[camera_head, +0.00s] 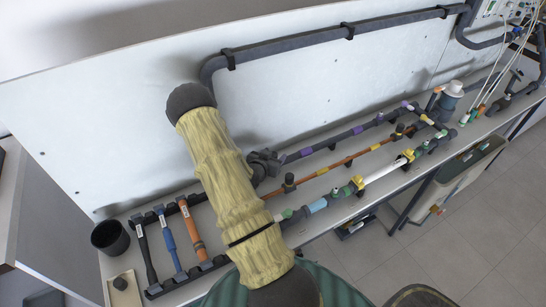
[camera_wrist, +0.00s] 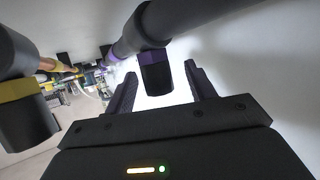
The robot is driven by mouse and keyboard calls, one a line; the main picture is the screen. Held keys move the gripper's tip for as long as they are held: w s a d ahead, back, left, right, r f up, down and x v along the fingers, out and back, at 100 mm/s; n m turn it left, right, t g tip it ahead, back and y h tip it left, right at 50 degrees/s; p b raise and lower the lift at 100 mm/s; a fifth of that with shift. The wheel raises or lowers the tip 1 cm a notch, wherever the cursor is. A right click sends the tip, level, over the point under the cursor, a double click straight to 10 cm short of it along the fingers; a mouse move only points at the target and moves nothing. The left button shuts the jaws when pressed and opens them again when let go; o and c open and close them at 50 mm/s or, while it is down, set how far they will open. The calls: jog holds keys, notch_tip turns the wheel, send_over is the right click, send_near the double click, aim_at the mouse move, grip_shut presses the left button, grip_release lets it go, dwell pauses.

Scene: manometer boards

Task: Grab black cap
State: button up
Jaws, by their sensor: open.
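In the wrist view, a black cap (camera_wrist: 155,77) with a purple band juts from a dark pipe (camera_wrist: 190,20). It sits between the two fingers of my gripper (camera_wrist: 160,88), nearer the left finger, with a gap showing on its right. The fingers are apart and do not appear shut on it. How deep the cap lies between the fingers is hard to tell. In the head view, my arm covers much of the left part of the board, and I cannot make out the fingers there.
Another black fitting with a yellow band (camera_wrist: 27,115) is close on the left in the wrist view. In the head view, an orange pipe (camera_head: 330,168) runs along the bench. A black cup (camera_head: 110,237) and a small tray (camera_head: 127,296) are at the left end.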

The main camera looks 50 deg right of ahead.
jog(key=shift+s, duration=0.1)
jog(key=shift+c, duration=0.8)
jog(key=c, duration=0.9)
notch_tip(320, 180, up, 10)
jog(key=shift+r+b, duration=0.1)
jog(key=shift+b, duration=0.35)
